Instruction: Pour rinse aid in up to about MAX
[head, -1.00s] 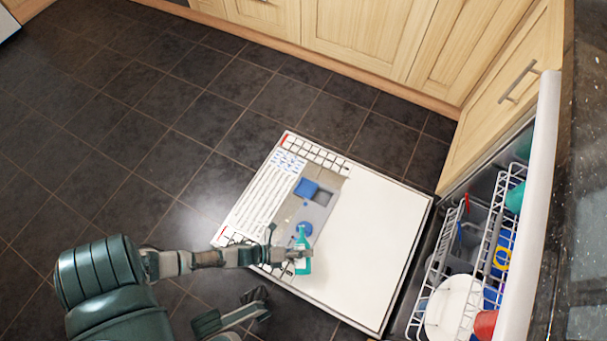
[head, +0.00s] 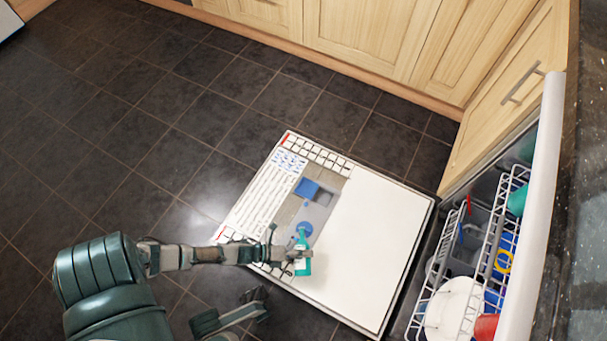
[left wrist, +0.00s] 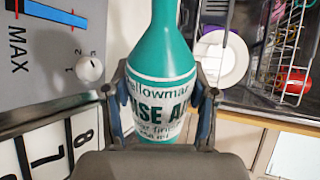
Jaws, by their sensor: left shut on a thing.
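My left gripper (head: 298,256) is shut around the teal rinse aid bottle (head: 303,266), above the open dishwasher door. In the left wrist view, the bottle (left wrist: 160,55) stands between the two fingers (left wrist: 160,112), with its white label facing the camera and its top cut off. A grey dispenser panel (head: 318,215) lies on the door, with a blue square part and a round blue part near the bottle's top. The left wrist view shows a MAX gauge (left wrist: 50,18) with a blue bar and red line, and a white numbered dial (left wrist: 90,67). My right gripper (head: 257,298) is low, left of the door; its jaws are unclear.
The open door (head: 370,250) carries printed text and a grid of numbers on its left side. The dish rack (head: 470,260) at right holds a white plate (head: 450,307) and other dishes. Wooden cabinets (head: 360,40) line the back. Dark floor tiles at left are clear.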

